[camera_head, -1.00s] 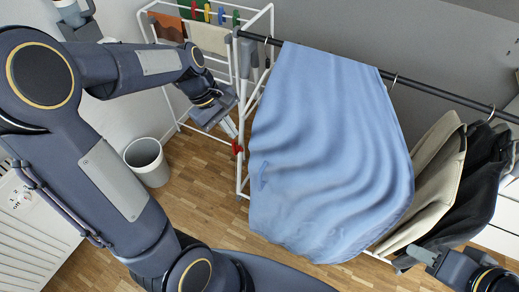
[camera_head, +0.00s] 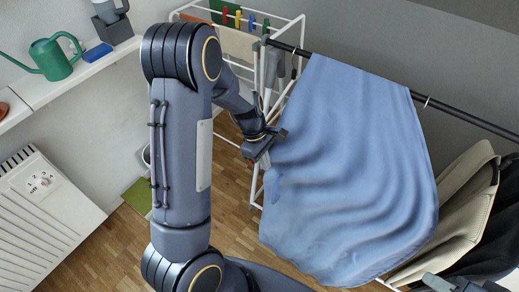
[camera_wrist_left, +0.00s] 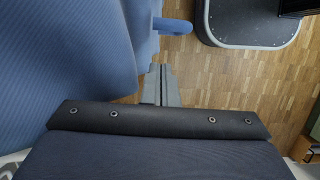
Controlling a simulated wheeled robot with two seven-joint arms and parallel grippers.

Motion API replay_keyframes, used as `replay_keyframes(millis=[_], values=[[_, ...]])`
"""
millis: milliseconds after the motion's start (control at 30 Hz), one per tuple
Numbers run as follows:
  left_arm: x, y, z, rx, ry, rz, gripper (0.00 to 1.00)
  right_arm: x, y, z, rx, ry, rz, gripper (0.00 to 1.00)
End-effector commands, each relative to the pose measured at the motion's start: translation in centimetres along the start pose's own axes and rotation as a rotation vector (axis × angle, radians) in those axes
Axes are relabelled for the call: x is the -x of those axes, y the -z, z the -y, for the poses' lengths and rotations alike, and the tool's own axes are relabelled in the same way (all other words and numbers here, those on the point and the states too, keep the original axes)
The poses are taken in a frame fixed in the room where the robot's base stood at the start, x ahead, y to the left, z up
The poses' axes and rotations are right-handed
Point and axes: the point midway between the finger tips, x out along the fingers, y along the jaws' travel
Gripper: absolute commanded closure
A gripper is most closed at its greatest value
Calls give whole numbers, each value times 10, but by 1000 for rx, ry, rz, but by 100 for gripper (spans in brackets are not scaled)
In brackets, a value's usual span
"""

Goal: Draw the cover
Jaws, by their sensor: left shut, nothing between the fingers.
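The blue cover (camera_head: 345,170) hangs draped over a black rail (camera_head: 465,115) and falls in wavy folds. A small blue tab (camera_wrist_left: 173,26) sticks out from its edge in the left wrist view, beyond my fingertips. My left gripper (camera_head: 272,145) is at the cover's upper left edge in the head view. In the left wrist view its fingers (camera_wrist_left: 161,84) are shut and empty, with the cover close on their left; I cannot tell whether they touch it. My right gripper (camera_head: 440,284) is partly cut off at the bottom right, below the cover; its jaws are unclear.
A white drying rack (camera_head: 296,35) with pegs stands behind my left gripper. Beige (camera_head: 455,220) and dark garments (camera_head: 497,235) hang right of the cover. A shelf (camera_head: 75,75) with a green watering can (camera_head: 52,60) and a radiator (camera_head: 45,205) are at left.

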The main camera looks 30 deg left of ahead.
Motion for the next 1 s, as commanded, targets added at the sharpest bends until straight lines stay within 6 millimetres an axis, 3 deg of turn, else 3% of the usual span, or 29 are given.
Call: replay_keyframes(millis=[200, 767, 1000], values=[[-10, -23, -1, -4, -1, 0, 100, 3, 2, 1, 0, 0, 0, 64], [-12, -31, 0, -4, -1, 0, 100, 4, 2, 2, 0, 0, 0, 64], [-20, -62, 0, -8, 1, 0, 100, 11, 6, 5, 0, 0, 0, 64]])
